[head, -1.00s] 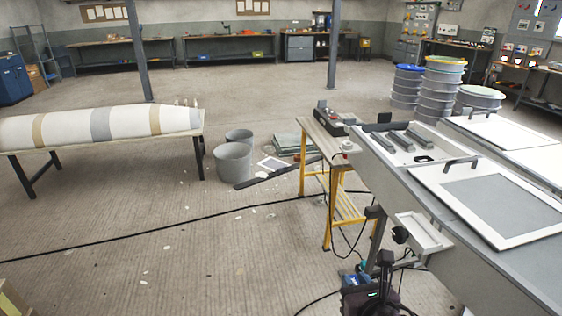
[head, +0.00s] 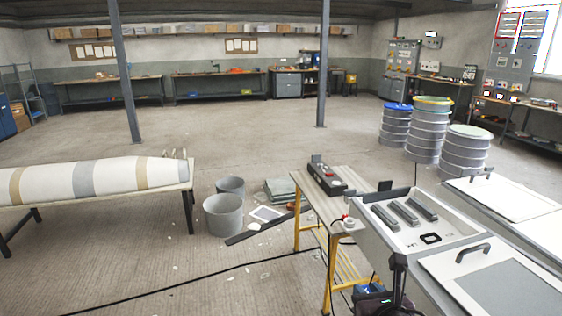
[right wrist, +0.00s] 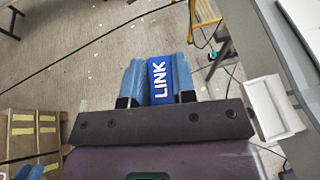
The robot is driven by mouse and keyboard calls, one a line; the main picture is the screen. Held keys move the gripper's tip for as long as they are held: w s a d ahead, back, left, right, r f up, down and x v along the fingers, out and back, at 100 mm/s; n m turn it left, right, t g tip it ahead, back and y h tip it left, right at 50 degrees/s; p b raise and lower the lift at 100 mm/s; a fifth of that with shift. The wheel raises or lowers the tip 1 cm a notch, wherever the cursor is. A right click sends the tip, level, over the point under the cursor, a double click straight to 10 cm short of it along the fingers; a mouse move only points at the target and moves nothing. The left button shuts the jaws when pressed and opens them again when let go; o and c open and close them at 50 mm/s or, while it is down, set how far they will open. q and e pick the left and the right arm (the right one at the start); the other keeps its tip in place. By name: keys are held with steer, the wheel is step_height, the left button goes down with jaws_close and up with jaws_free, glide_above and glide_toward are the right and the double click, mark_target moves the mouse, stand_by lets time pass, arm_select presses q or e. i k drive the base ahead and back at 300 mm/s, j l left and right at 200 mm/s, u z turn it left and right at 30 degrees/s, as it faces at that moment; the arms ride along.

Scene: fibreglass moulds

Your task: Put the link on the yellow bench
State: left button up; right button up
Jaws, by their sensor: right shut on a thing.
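The link (right wrist: 160,82) is a blue block with white LINK lettering, seen in the right wrist view. My right gripper (right wrist: 158,88) is shut on it, with a blue finger on each side. In the head view the right gripper (head: 370,289) is low at the bottom edge, close to the near yellow leg, and the link is hard to tell apart from it there. The yellow bench (head: 318,193) has a pale wooden top and yellow legs, and stands beyond the gripper.
A black device (head: 326,180) and a roll of tape (head: 349,222) are on the bench. A grey mould table (head: 460,215) stands close on the right. Grey buckets (head: 223,215) stand left of the bench.

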mark_target(352, 181)
steer(key=i+j+z, duration=0.25)
steer(key=i, duration=0.5)
steer(key=i+j+z, duration=0.25)
steer(key=i+j, duration=0.3)
steer(key=i, duration=0.2)
steer(key=i+j+z, duration=0.25)
steer(key=i+j, duration=0.3)
steer(key=i+j+z, duration=0.25)
steer(key=i+j, duration=0.5)
steer(key=i+j+z, duration=0.25)
steer(key=i+j, duration=0.25)
steer(key=j, duration=0.35)
steer(key=i+j+z, duration=0.3)
steer(key=i+j, duration=0.25)
steer(key=i, duration=0.2)
steer(key=i+j+z, duration=0.1)
steer(key=i, duration=0.2)
steer(key=i+j+z, duration=0.15)
steer(key=i+j, duration=0.1)
steer(key=i, duration=0.1)
